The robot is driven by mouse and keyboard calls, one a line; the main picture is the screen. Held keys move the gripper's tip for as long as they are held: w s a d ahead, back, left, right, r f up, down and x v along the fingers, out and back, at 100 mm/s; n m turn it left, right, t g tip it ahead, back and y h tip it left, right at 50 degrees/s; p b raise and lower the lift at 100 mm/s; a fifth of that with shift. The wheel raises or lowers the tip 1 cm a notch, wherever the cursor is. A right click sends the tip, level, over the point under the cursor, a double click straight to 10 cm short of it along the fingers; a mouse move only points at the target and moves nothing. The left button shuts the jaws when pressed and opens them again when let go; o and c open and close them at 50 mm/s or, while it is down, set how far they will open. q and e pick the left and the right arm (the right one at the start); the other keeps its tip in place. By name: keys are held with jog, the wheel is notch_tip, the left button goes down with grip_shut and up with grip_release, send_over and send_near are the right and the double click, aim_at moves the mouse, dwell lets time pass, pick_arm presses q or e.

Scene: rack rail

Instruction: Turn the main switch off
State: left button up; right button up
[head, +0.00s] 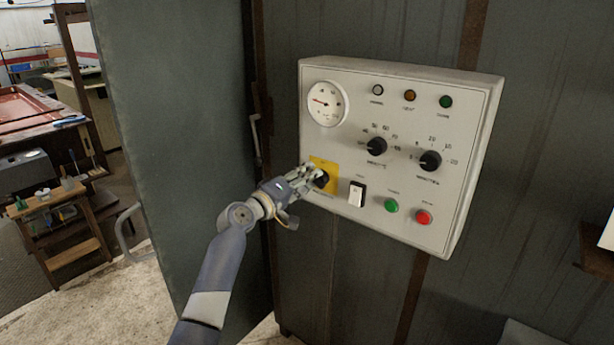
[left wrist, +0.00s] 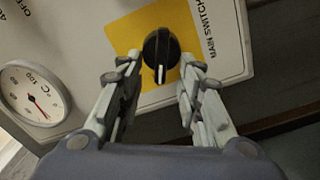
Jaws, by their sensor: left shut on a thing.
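The main switch is a black rotary knob with a white pointer line on a yellow plate (head: 331,166), low on the left of a white control panel (head: 400,75). My left gripper (head: 314,178) is at this knob and partly hides it in the head view. In the left wrist view the knob (left wrist: 158,46) sits between the two fingertips, and the left gripper (left wrist: 159,70) is shut on it. My right gripper is not in view.
A round gauge (head: 327,103) sits above the switch. A black-and-white rocker switch (head: 357,194), a green button (head: 391,205) and a red button (head: 424,217) lie to its right. Two black dials (head: 376,146) sit above these. A dark open door (head: 180,140) stands at left.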

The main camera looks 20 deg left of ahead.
pick_arm(q)
jog(key=shift+a+f+n+p, duration=0.15)
jog(key=shift+n+p, duration=0.1)
jog(key=shift+n, duration=0.6)
jog(key=shift+d+f+n+p, duration=0.15)
jog(key=shift+n+p, duration=0.1)
jog(key=shift+n, duration=0.55)
jog(key=shift+a+f+n+p, duration=0.15)
jog(key=shift+n+p, duration=0.1)
jog(key=shift+n, duration=0.6)
jog(key=o, duration=1.1)
jog(key=shift+c, duration=0.2)
jog(key=v, duration=1.2)
